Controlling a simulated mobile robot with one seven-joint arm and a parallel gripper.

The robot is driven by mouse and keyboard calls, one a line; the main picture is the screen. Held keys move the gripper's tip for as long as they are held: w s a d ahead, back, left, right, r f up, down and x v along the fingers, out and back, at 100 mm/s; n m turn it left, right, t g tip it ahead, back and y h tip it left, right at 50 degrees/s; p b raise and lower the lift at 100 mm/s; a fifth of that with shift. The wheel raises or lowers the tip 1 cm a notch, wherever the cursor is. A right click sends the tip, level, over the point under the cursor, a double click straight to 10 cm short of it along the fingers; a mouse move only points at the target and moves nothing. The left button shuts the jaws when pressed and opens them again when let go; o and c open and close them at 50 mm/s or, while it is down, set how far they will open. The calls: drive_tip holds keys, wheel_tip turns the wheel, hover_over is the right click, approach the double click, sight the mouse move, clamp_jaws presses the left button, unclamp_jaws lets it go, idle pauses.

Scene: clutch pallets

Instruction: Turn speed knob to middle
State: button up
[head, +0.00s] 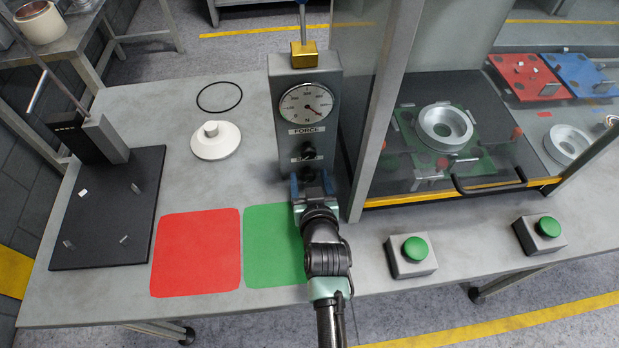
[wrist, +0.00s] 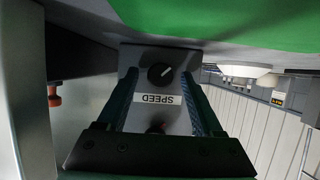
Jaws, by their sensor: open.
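The speed knob (wrist: 161,74) is a small round black knob with a white pointer mark, on the front of a grey force-gauge post (head: 335,95). In the wrist view it appears upside down beside the SPEED label (wrist: 157,99), and its mark points to the upper right of the picture. My gripper (head: 311,184) is in front of the post's lower part. Its open fingers (wrist: 161,88) stand left and right of the knob in the wrist view, with a visible gap on both sides. In the head view the gripper covers most of the knob.
A round dial (head: 311,104) and another dark knob (head: 308,149) are higher on the post. A red mat (head: 196,252) and a green mat (head: 270,245) lie to the left. A glass-fronted machine with a black handle (head: 490,188) and green buttons (head: 415,248) are to the right.

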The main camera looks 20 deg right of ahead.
clamp_jaws()
idle(0.3)
drive_tip(key=shift+f, duration=0.1)
drive_tip(key=m+b, duration=0.1)
drive_tip(key=y+b, duration=0.1)
drive_tip(key=b, duration=0.1)
drive_tip(key=shift+d+f+m, duration=0.15)
drive_tip(key=shift+f+m, duration=0.05)
drive_tip(key=shift+m, duration=0.2)
drive_tip(key=shift+s+r+m+t+y+b, duration=0.1)
drive_tip(key=shift+r+m+t+y+b, duration=0.15)
drive_tip(key=shift+m+y+b, duration=0.5)
unclamp_jaws()
